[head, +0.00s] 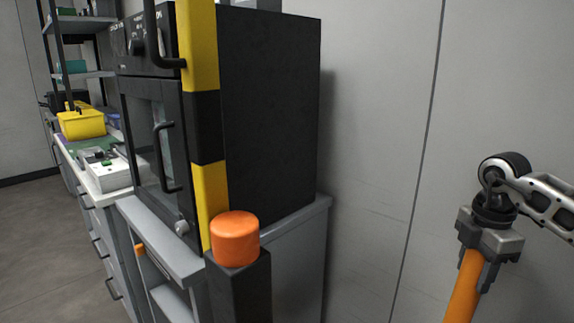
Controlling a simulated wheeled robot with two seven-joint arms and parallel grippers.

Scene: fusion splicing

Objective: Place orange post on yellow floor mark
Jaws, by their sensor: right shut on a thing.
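The orange post (463,292) hangs at the lower right of the head view, and its lower end is cut off by the picture's bottom edge. My right gripper (476,266) is shut around the upper part of the post. The post leans slightly, its lower end to the left. I cannot see whether it touches the floor. The yellow floor mark is not in view. My left gripper is not in view.
A black oven-like machine (270,110) stands on a grey cabinet (300,235) left of centre, behind a yellow-and-black striped upright (208,190). An orange cap (235,238) tops a dark block in front. A grey wall (385,150) is behind the post. Open floor (45,235) shows at left.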

